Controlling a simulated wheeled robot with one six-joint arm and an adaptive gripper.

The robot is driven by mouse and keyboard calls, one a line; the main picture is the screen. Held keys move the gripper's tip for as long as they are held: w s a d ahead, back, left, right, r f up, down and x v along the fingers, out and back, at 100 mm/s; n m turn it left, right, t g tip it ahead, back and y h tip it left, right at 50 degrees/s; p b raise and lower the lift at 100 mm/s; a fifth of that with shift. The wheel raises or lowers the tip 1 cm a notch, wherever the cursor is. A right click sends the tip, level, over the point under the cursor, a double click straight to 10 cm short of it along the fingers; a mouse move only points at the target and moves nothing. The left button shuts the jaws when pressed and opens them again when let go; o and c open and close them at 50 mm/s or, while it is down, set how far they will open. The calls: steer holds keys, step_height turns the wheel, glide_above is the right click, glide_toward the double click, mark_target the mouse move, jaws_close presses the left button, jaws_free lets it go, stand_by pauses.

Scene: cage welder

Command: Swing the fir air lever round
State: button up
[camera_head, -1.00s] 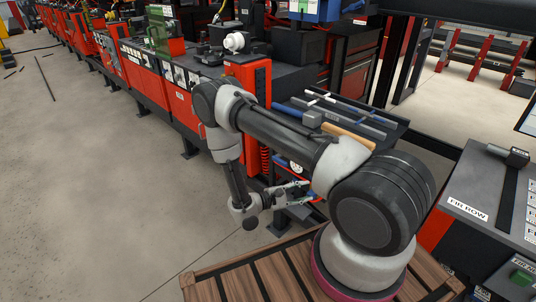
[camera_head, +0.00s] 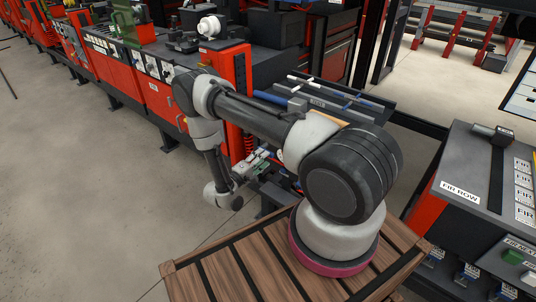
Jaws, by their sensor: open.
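My arm reaches from its base to the left. My gripper (camera_head: 262,160) is at the arm's end, beside the red and dark workbench, small and partly hidden by my arm. It is open, and nothing shows between its fingers. I cannot make out the fir air lever. A grey console marked FIR ROW (camera_head: 460,192) stands at the right, away from my gripper. Below it are small blue parts (camera_head: 466,273) that I cannot identify.
A long red workbench (camera_head: 158,100) runs to the upper left. A dark tool rack (camera_head: 352,100) lies behind my arm. A green button (camera_head: 514,257) sits on the right console. A wooden slatted platform (camera_head: 215,275) is under my arm's base. Bare floor lies at the left.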

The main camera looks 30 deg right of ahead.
steer(key=shift+x, duration=2.35)
jaws_close()
